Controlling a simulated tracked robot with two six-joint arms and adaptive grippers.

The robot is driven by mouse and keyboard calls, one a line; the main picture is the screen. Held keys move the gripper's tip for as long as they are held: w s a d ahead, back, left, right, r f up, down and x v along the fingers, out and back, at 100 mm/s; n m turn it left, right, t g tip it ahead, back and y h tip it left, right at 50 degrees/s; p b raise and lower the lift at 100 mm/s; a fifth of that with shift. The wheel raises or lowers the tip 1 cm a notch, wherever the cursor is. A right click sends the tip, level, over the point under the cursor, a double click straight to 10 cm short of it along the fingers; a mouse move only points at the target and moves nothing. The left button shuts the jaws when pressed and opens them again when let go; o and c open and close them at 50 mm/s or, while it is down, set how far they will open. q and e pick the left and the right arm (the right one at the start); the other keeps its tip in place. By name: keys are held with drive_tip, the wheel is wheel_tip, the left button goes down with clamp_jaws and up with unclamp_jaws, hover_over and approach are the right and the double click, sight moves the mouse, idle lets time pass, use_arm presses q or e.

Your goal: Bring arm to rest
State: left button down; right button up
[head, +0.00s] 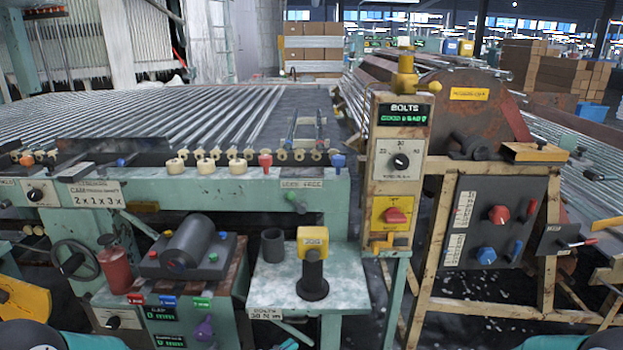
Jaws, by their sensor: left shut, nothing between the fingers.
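My left arm shows only as a dark and teal rounded part (25,336) at the bottom left corner. My left gripper is shut with nothing in it; its fingertips are hard to make out at the low edge of the view. My right arm shows only as a dark and teal part (602,341) at the bottom right corner, and its gripper is out of view. Both visible arm parts are low, below the machine fronts, and I see no object held.
A small teal table (340,290) bears a yellow-topped post (313,255) and a dark cup (273,246). Left are a handwheel (74,262) and a red bottle (115,268). A yellow control post (398,170) and a framed dark panel (489,222) stand right.

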use_arm(q)
drive_tip(key=s+a+f+n+g+y, duration=0.15)
drive_tip(key=s+f+n+g, duration=0.25)
drive_tip(key=s+f, duration=0.4)
drive_tip(key=s+a+f+n+g+y, duration=0.1)
drive_tip(key=s+a+f+n+g, duration=0.2)
drive_tip(key=s+f, duration=0.5)
drive_tip(key=s+a+f+n+g+y, duration=0.2)
drive_tip(key=s+f+n+g, duration=0.2)
drive_tip(key=s+f, duration=0.4)
use_arm(e)
drive_tip(key=s+d+f+n+g+h, duration=0.1)
drive_tip(key=s+d+f+n+h, duration=0.2)
drive_tip(key=s+f+n, duration=0.5)
drive_tip(key=s+d+f+n+g+h, duration=0.2)
drive_tip(key=s+d+f+n+h, duration=0.15)
drive_tip(key=s+f+n, duration=0.45)
use_arm(q)
wheel_tip(320, 180, up, 23)
drive_tip(key=s+p, duration=0.1)
drive_tip(key=p, duration=2.1)
drive_tip(key=shift+f+p, duration=0.2)
drive_tip(key=shift+p, duration=0.15)
use_arm(e)
wheel_tip(320, 180, up, 22)
drive_tip(key=n, duration=0.1)
drive_tip(key=shift+r+y, duration=0.25)
drive_tip(key=shift+y, duration=0.1)
